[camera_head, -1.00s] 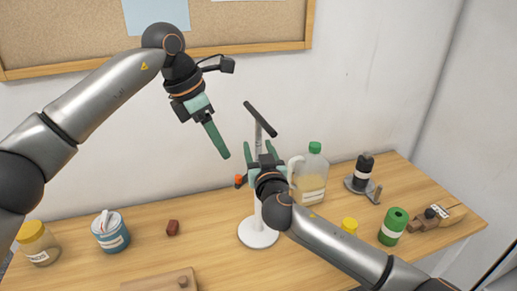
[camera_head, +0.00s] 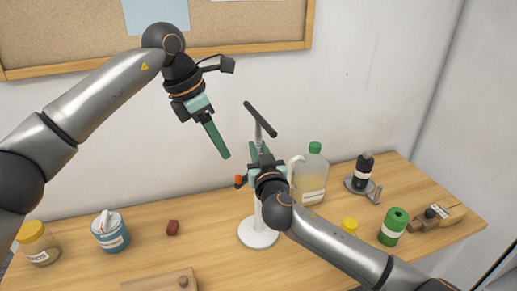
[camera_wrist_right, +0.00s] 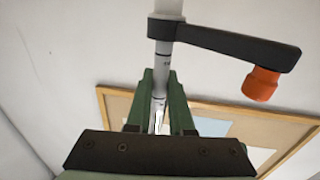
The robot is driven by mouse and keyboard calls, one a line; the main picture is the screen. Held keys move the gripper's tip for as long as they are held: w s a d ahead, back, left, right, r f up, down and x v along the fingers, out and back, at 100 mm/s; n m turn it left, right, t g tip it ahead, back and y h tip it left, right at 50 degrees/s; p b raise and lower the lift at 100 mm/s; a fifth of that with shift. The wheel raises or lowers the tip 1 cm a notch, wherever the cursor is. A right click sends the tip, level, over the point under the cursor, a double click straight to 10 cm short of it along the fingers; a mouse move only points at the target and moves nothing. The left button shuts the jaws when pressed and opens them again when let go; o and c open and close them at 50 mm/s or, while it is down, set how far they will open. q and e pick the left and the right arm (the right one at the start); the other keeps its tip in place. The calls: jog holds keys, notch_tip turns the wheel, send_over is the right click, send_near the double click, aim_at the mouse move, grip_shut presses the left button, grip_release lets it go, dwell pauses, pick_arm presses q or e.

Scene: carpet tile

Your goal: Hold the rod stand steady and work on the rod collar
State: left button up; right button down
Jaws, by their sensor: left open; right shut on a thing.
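The rod stand has a white round base (camera_head: 258,235) on the table and an upright pale rod (camera_head: 259,132) with a tilted black bar at its top. The rod collar, a black arm with an orange knob (camera_head: 238,180), sits on the rod below my right gripper (camera_head: 258,151). In the right wrist view the collar (camera_wrist_right: 225,40) surrounds the rod, and my right gripper (camera_wrist_right: 160,98) is shut on the rod, apart from the collar. My left gripper (camera_head: 224,154) is open and empty, raised left of the rod; its fingers overlap in this view.
A jug (camera_head: 312,178) stands close behind my right gripper. A black bottle in a holder (camera_head: 364,171), a green cylinder (camera_head: 394,226) and a wooden tool (camera_head: 438,217) are at right.

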pick_arm(q)
jog(key=shift+o, duration=0.2)
dwell(0.6)
notch_tip(320, 180, up, 14)
jog(key=f+t+h, duration=0.1)
jog(key=t+h, duration=0.8)
jog(key=h, duration=0.5)
send_over(240, 176)
jog(key=s+a+f+n+t+y, duration=0.2)
jog(key=s+f+n+t+y, duration=0.3)
jog(key=f, duration=0.7)
jog(key=s+a+f+n+t+y, duration=0.1)
jog(key=s+f+n+y, duration=0.4)
jog(key=f, duration=0.7)
jog(key=shift+m+y, duration=0.6)
jog(key=shift+y, duration=0.1)
jog(key=x, duration=0.9)
jog(key=a+x, duration=0.1)
jog(key=x, duration=0.3)
jog(key=shift+w+d+f, duration=0.1)
jog(key=shift+w+f, duration=0.1)
jog(key=shift+w, duration=0.15)
